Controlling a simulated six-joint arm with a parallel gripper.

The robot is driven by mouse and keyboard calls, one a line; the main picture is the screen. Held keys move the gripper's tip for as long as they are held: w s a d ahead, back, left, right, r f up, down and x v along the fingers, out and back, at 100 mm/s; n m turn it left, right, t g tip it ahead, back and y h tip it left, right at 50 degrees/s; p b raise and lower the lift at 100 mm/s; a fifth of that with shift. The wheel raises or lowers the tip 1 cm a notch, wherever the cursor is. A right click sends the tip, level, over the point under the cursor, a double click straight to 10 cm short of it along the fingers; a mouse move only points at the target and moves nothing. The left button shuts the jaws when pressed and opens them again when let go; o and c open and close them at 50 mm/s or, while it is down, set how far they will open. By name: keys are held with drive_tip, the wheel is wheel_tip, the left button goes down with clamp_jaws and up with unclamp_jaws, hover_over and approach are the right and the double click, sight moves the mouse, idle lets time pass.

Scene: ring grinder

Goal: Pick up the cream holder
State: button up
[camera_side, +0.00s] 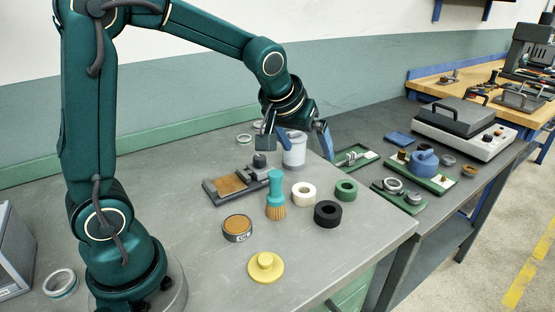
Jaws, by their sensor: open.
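The cream holder (303,194) is a thick cream ring with a central hole, lying flat on the grey table. A green ring (346,190) lies to its right and a black ring (328,214) in front of it at the right. A teal-handled brush (276,196) stands upright just to its left. My gripper (296,146) points down, open, above and behind the cream holder. A white cylindrical container (294,152) shows between its fingers; whether they are around it or in front of it, I cannot tell.
A yellow knob-topped disc (266,267) and a round tan-topped tin (237,228) lie nearer the front. A dark fixture with a brown pad (229,186) stands at left. Green trays (398,197) with parts are at right. The front table corner is clear.

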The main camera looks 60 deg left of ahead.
drive_tip(key=g, duration=0.2)
hover_over(304, 189)
drive_tip(key=s+d, duration=0.1)
drive_tip(key=s, duration=0.1)
drive_tip(key=f, duration=0.8)
drive_tip(key=shift+d, duration=0.2)
drive_tip(key=shift+f, duration=0.4)
drive_tip(key=shift+n, duration=0.3)
drive_tip(key=shift+x, duration=2.5)
drive_tip(key=shift+s+a, duration=0.1)
drive_tip(key=shift+s, duration=0.05)
drive_tip(key=shift+c, duration=0.3)
drive_tip(key=c, duration=1.3)
drive_tip(key=shift+c, duration=0.2)
drive_tip(key=shift+r, duration=0.1)
